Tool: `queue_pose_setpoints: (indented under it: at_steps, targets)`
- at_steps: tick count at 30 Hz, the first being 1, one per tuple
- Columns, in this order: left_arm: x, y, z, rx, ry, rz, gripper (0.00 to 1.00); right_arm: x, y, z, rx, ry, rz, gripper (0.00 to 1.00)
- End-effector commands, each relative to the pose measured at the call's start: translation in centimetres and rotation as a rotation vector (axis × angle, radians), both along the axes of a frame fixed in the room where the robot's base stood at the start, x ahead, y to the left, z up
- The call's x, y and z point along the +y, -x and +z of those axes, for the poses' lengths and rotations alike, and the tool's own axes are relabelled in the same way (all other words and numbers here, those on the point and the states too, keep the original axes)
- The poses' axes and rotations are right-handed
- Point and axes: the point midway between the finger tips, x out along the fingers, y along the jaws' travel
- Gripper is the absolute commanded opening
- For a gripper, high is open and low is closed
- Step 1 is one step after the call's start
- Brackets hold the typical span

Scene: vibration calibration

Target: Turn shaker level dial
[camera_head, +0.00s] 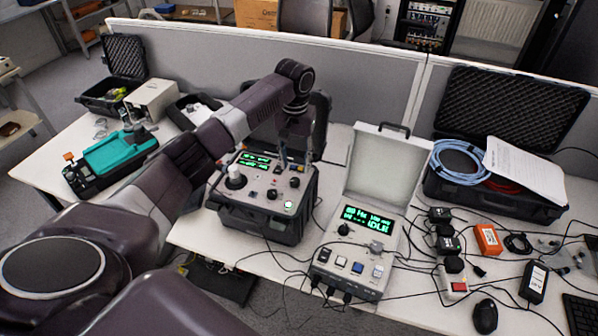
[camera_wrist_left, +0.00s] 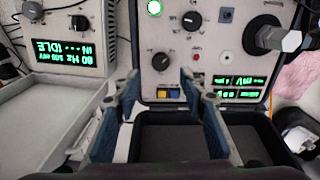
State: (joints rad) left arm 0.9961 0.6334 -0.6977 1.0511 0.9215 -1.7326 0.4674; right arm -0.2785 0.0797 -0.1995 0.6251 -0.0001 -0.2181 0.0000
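The shaker unit (camera_head: 262,222) is an open black case with a grey panel, green displays and several black knobs. In the left wrist view its panel shows a knob (camera_wrist_left: 160,61) in front of my fingertips and another knob (camera_wrist_left: 195,19) further up. I cannot read which one is the level dial. My left gripper (camera_head: 296,157) is above the back part of the panel. In the wrist view the left gripper (camera_wrist_left: 160,82) is open, with nothing between its fingers, and I cannot tell its height above the panel. My right gripper is not in view.
A second instrument (camera_head: 345,262) with an open lid and a green IDLE display stands to the right. Cables run across the table. A grey partition (camera_head: 370,85) stands behind. A black case (camera_head: 505,195) with blue cable is at the right, a teal device (camera_head: 118,150) at the left.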

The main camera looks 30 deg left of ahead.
Motion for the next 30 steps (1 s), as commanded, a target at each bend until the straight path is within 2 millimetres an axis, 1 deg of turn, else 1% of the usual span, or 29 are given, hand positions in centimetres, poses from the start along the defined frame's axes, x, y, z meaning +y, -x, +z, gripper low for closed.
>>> queue_pose_setpoints:
  at_steps: [1,2,7,10,14,18,21,22,23,30]
  targets:
    - [0.0,0.2,-0.7,0.006,-0.001,0.000,0.39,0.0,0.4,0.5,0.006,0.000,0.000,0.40]
    - [0.0,0.2,-1.2,0.006,-0.001,0.000,0.39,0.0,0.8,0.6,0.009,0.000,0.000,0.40]
    - [-0.1,0.1,-4.0,0.003,-0.001,0.000,0.39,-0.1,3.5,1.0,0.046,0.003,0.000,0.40]
    - [0.0,0.1,-5.1,0.002,0.000,0.000,0.39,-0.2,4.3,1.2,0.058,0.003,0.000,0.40]
    - [0.0,0.1,-5.9,0.000,-0.001,-0.001,0.39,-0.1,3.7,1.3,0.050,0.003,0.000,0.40]
    - [0.0,0.1,-6.1,0.000,-0.001,-0.001,0.39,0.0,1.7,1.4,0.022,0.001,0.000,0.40]
    - [0.0,0.1,-6.1,0.000,-0.001,-0.001,0.39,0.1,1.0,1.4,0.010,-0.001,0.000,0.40]
    - [0.0,0.1,-6.1,0.000,-0.001,-0.001,0.38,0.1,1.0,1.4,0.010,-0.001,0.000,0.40]
    - [0.0,0.1,-6.1,0.000,-0.001,-0.001,0.34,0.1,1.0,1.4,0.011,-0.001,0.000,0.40]
    - [0.0,0.1,-6.0,-0.001,-0.001,-0.001,0.08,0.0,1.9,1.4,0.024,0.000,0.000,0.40]
